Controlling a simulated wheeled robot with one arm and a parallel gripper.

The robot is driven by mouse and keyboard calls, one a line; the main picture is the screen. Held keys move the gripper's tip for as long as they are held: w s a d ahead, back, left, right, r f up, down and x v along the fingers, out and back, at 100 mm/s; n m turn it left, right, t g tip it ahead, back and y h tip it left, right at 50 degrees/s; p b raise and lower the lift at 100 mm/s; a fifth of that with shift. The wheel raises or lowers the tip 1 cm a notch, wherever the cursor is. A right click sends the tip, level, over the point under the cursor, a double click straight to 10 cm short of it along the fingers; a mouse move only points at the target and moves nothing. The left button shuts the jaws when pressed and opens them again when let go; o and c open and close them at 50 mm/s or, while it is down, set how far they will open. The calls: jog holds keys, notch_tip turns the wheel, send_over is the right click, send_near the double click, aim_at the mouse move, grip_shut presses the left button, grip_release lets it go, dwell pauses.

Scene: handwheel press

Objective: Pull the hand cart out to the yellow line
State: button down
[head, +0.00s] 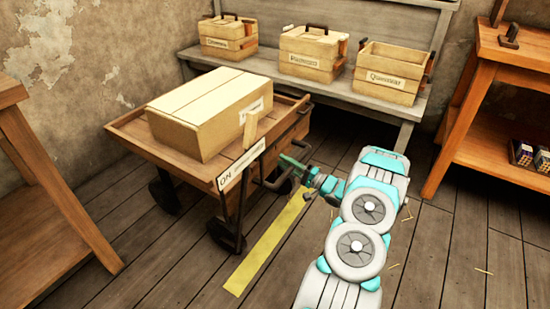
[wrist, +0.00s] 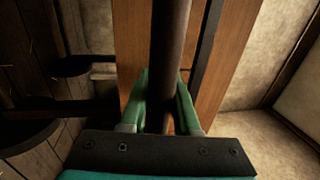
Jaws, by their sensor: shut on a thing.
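The hand cart (head: 170,164) is a wooden, dark-wheeled cart carrying a large closed carton (head: 208,114). Its front wheel (head: 226,236) stands beside the yellow line (head: 265,245), a stripe on the floor that runs partly under the cart's right side. My gripper (head: 284,166) is at the cart's right end. In the wrist view, my gripper's green fingers (wrist: 163,105) are shut around a dark round bar (wrist: 170,45), the cart's handle, with brown wood behind it. The fingertips are partly hidden in the head view.
A grey bench (head: 410,107) with three labelled wooden crates stands along the back wall. A wooden workbench (head: 30,215) stands close to the cart's left, and a wooden shelf (head: 480,75) stands at the right.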

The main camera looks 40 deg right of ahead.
jog(key=shift+s+d, duration=0.2)
jog(key=shift+s, duration=0.4)
jog(key=c, duration=0.7)
grip_release()
jog(key=shift+o, duration=0.2)
jog(key=v, duration=0.8)
jog(key=shift+b, duration=0.35)
jog(key=shift+w, duration=0.15)
